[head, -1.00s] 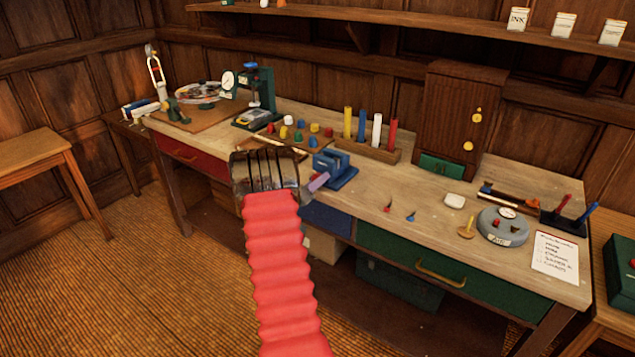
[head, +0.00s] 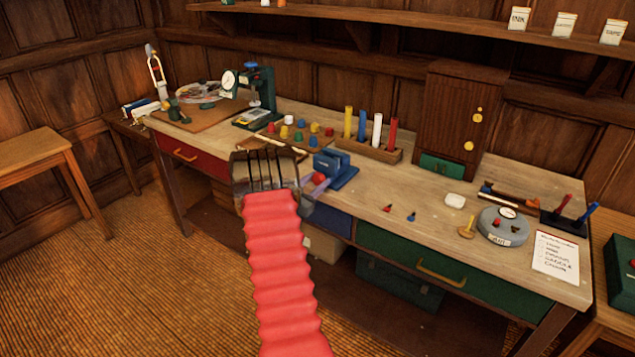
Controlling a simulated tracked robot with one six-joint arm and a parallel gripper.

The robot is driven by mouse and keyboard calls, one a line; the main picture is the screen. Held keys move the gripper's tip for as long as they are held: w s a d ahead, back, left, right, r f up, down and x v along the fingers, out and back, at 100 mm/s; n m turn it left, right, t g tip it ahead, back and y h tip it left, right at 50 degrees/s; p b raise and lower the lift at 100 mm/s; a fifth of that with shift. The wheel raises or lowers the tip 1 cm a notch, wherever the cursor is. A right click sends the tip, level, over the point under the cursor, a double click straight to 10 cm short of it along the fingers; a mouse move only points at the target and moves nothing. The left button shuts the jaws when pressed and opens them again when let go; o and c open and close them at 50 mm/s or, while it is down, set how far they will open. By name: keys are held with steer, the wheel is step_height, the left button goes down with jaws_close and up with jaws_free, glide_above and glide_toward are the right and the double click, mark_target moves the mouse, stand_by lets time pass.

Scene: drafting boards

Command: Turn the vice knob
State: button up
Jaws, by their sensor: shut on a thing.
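The blue vice (head: 337,166) is fixed near the front edge of the long bench, left of the bench's middle. Its red knob (head: 319,179) faces my arm at the vice's front left side. My gripper (head: 309,184) is at the knob and shut on it. The dark wrist and red ribbed sleeve of my arm hide part of the bench edge and most of the fingers, so their exact hold is partly hidden.
A board with small coloured pieces (head: 283,145) lies behind my wrist. A wooden rack with coloured rods (head: 372,151) stands behind the vice. Small red and blue pointed pieces lie to its right. A grey round device (head: 503,228) is farther right.

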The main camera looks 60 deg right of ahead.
steer(key=shift+s+f+m, duration=0.1)
steer(key=shift+f+m, duration=0.15)
steer(key=shift+m, duration=0.15)
steer(key=o, duration=0.7)
steer(key=shift+c, duration=0.2)
steer(key=shift+o, duration=0.5)
steer(key=shift+r, duration=0.15)
steer(key=w+a, duration=0.1)
steer(key=a, duration=0.6)
steer(key=shift+w+a, duration=0.15)
steer(key=shift+a, duration=0.1)
steer(key=shift+o, duration=0.2)
